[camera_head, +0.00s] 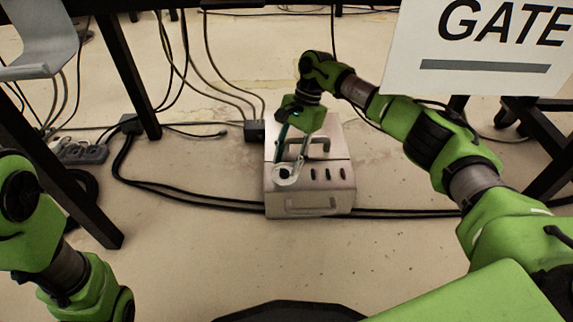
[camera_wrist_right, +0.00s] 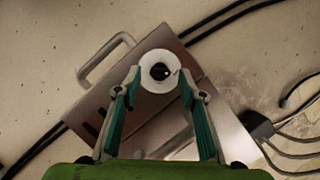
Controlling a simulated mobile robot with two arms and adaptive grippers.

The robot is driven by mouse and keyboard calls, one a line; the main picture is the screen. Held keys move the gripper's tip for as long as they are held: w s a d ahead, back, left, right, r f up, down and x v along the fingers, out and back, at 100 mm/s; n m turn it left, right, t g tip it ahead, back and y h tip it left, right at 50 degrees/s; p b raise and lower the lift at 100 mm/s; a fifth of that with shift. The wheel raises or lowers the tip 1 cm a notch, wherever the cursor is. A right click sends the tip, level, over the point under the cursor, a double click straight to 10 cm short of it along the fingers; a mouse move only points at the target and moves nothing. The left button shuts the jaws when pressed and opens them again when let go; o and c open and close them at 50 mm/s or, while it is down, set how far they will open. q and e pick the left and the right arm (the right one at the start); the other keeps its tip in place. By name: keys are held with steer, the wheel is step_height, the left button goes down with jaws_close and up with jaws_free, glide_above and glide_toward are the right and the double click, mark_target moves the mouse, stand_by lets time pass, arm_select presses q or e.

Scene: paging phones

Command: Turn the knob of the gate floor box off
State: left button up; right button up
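The gate floor box (camera_head: 340,172) is a silver metal case on the floor in the middle of the head view, with handles and a row of dark switches. Its knob (camera_head: 283,171) is small and dark on a round white dial. In the right wrist view the knob (camera_wrist_right: 160,71) shows plainly, with its white dial (camera_wrist_right: 147,82) around it. My right gripper (camera_head: 293,163) points down over the box. Its two fingers (camera_wrist_right: 158,84) are open, one on each side of the dial; I cannot tell whether they touch it. My left gripper is out of view.
A white GATE sign (camera_head: 485,45) hangs at the upper right. Black cables (camera_head: 180,190) run along the floor beside the box. A power strip (camera_head: 82,153) and dark table legs (camera_head: 130,80) stand at the left. The floor in front is clear.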

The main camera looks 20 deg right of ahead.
steer(key=v, duration=1)
steer(key=shift+s+d, duration=0.1)
